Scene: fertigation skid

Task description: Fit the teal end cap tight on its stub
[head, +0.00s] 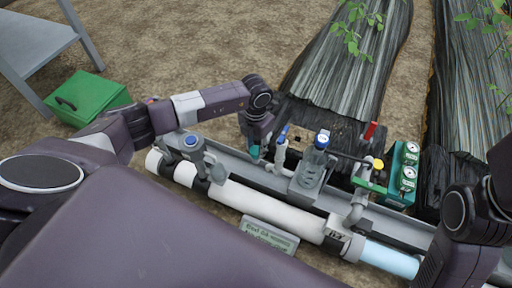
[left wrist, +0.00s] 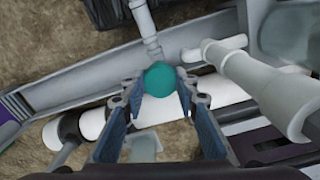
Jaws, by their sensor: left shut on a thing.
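The teal end cap (left wrist: 159,79) is between the fingertips of my left gripper (left wrist: 158,92) in the left wrist view, with its round face towards the camera. In the head view only a small teal patch of the cap (head: 254,152) shows below my left gripper (head: 257,143). The gripper is shut on the cap above the skid's channel. A grey pipe stub (left wrist: 146,35) runs up behind the cap in the left wrist view. I cannot tell whether the cap touches or sits on it. My right gripper is out of view; only part of that arm shows at the right.
A white main pipe (head: 260,204) runs along the skid's front. A blue-topped valve (head: 191,150), a blue-capped fitting (head: 321,141), a red handle (head: 370,131) and a green gauge panel (head: 404,173) stand along it. A green box (head: 88,97) lies on the soil.

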